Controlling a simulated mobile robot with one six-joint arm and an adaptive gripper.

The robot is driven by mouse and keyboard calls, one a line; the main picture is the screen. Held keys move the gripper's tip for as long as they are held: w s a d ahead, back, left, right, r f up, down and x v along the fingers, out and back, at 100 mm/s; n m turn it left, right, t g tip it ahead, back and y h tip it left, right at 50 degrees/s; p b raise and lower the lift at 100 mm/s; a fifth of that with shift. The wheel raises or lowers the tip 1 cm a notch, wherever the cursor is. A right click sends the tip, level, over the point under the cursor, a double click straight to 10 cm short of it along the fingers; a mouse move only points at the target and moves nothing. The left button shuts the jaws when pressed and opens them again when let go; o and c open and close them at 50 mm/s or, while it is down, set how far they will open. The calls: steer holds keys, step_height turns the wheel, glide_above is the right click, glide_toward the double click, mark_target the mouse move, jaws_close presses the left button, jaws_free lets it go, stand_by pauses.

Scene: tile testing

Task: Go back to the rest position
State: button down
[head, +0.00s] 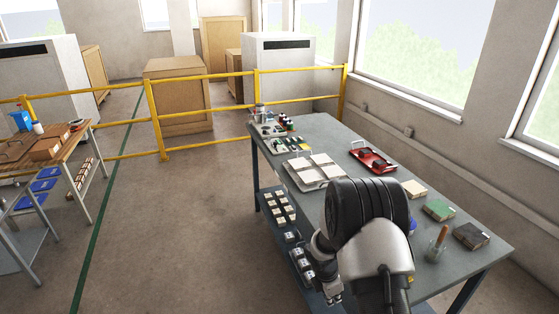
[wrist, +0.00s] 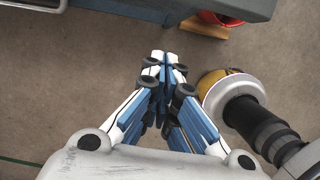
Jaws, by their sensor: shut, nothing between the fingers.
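My gripper (wrist: 166,62) is shut with nothing between its fingers in the wrist view, over bare brown floor. In the head view my gripper (head: 334,298) shows small at the lower middle, below my dark arm joint, beside the left edge of the grey-blue workbench (head: 325,205). My arm hides part of the bench's near side.
On the bench are a white tray (head: 291,181) with pale tiles, a red tray (head: 354,144), tile stacks and a glass beaker (head: 431,253). Small blocks line the lower shelf. A yellow railing (head: 205,77) crosses behind. Floor (head: 190,220) left of the bench is clear.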

steer(key=s+r+m+t, duration=0.1)
steer(key=s+r+m, duration=0.2)
steer(key=r, duration=0.6)
steer(key=s+a+r+m+b, duration=0.15)
steer(key=r+m, duration=0.25)
steer(key=r, duration=0.4)
steer(key=s+r+m+t+p, duration=0.1)
steer(key=s+r+m, duration=0.25)
steer(key=r, duration=0.55)
steer(key=s+a+r+m+y, duration=0.1)
steer(key=s+r+m, duration=0.1)
steer(key=s, duration=0.5)
steer(key=s+a+r+m+t+b, duration=0.1)
steer(key=s+a+r+m, duration=0.1)
steer(key=s+m, duration=0.3)
steer(key=s+a+r+m+y, duration=0.1)
steer(key=s+r+m, duration=0.2)
steer(key=s, duration=0.5)
steer(key=shift+s+a+r+t+y, duration=0.3)
steer(key=shift+s+a+r+t, duration=0.1)
steer(key=shift+r, duration=0.3)
steer(key=shift+m, duration=0.25)
